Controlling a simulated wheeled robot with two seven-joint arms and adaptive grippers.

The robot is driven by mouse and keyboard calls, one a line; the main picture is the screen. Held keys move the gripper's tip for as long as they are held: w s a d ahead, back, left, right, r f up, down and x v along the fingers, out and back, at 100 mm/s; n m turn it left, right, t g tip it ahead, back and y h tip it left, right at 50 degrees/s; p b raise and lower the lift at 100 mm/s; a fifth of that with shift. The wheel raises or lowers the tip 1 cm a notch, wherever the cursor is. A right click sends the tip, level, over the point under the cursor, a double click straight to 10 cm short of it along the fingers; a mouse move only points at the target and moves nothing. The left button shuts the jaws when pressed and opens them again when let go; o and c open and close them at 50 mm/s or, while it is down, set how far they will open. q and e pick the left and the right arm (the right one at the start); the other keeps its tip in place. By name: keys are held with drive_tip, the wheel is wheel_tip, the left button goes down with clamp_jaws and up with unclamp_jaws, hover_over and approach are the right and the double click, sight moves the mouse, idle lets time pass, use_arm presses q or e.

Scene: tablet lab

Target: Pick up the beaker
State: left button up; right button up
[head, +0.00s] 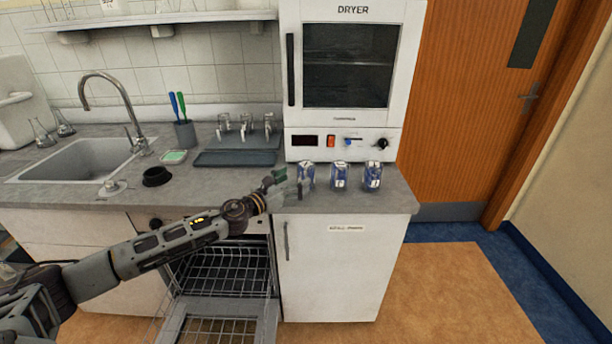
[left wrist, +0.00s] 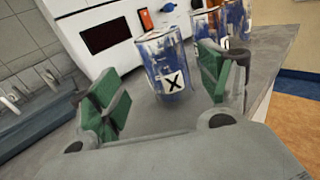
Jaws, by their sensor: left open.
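Three glass beakers with blue stains stand upright in a row on the counter: a left one (head: 307,173), a middle one (head: 340,176) and a right one (head: 373,176). My left gripper (head: 288,184) is open and empty, just left of the left beaker. In the left wrist view, the left beaker (left wrist: 167,62) shows a white label with a black X. It stands ahead of the gap between the green finger pads (left wrist: 160,95), and no clear contact shows. The other beakers stand behind it, partly hidden. My right gripper is not in view.
The white dryer (head: 345,142) stands close behind the beakers. The grey counter (head: 235,183) ends just right of them. Further left are a dark tray (head: 236,159), a brush cup (head: 185,133) and a sink (head: 70,160). Below, a wire-rack appliance (head: 225,270) stands open.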

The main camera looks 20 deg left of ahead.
sight(300, 178)
use_arm(q)
drive_tip(key=shift+w+d, duration=0.35)
drive_tip(key=shift+w, duration=0.05)
drive_tip(key=shift+x, duration=1)
drive_tip(key=shift+w+d+f, duration=0.1)
drive_tip(key=shift+w+d, duration=0.5)
drive_tip(key=shift+w, duration=0.15)
drive_tip(key=shift+w+p, duration=0.15)
drive_tip(key=shift+p, duration=0.15)
drive_tip(key=c, duration=1.1)
drive_tip(key=shift+c, duration=0.2)
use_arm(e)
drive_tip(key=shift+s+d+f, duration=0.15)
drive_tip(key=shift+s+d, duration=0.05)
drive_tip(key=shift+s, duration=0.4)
